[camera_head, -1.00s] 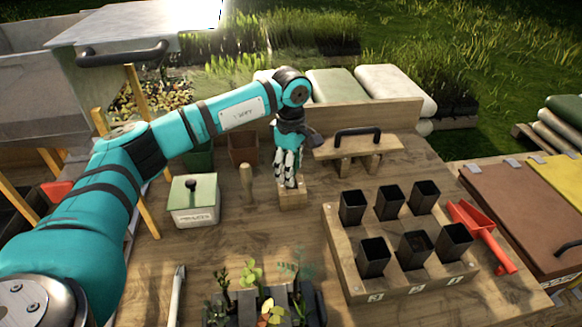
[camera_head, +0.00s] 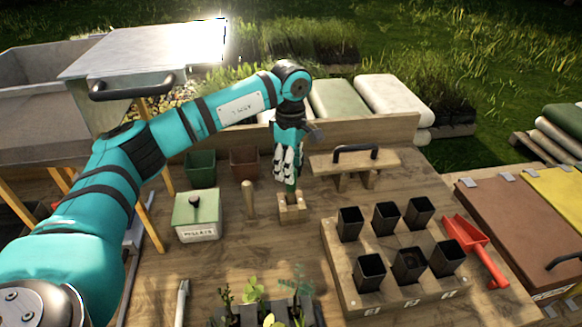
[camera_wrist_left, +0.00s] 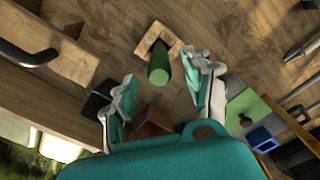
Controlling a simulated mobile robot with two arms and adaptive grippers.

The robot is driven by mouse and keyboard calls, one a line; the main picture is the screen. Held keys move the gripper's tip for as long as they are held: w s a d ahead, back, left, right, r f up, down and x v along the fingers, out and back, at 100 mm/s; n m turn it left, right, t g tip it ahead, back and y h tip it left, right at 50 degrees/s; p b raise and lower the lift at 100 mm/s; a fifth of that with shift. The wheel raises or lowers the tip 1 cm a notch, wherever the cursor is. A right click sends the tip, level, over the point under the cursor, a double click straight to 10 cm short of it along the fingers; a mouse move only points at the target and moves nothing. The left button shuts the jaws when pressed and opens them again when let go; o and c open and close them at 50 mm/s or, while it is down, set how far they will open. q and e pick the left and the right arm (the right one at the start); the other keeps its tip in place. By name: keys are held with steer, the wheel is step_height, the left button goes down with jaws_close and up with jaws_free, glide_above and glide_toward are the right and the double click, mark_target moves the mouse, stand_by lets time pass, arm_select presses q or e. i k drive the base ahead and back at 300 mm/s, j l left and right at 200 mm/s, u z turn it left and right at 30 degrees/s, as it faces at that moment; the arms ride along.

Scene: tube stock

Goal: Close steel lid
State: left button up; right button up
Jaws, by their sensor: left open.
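The steel lid (camera_head: 150,55), a pale metal panel with a black bar handle (camera_head: 130,86) on its near edge, is at the upper left in the head view. It stands raised beside a grey metal bin (camera_head: 35,70); how it joins the bin is unclear. My left gripper (camera_head: 287,172) is open, well to the right of the lid, just above a small wooden block (camera_head: 291,208). A green cylinder (camera_wrist_left: 158,65) stands in that block, between and beyond the open fingers in the left wrist view. My right gripper is not in view.
A green-lidded box (camera_head: 195,212) and a wooden peg (camera_head: 248,200) stand left of the block. A wooden rack with black pots (camera_head: 370,268), a red scoop (camera_head: 475,245) and a black-handled board (camera_head: 355,165) are to the right. Seedlings (camera_head: 255,300) stand in front.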

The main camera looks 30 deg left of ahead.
mark_target(147, 61)
steer(key=k+l, duration=0.5)
steer(key=k, duration=0.2)
steer(key=k+l, duration=0.5)
steer(key=k, duration=0.15)
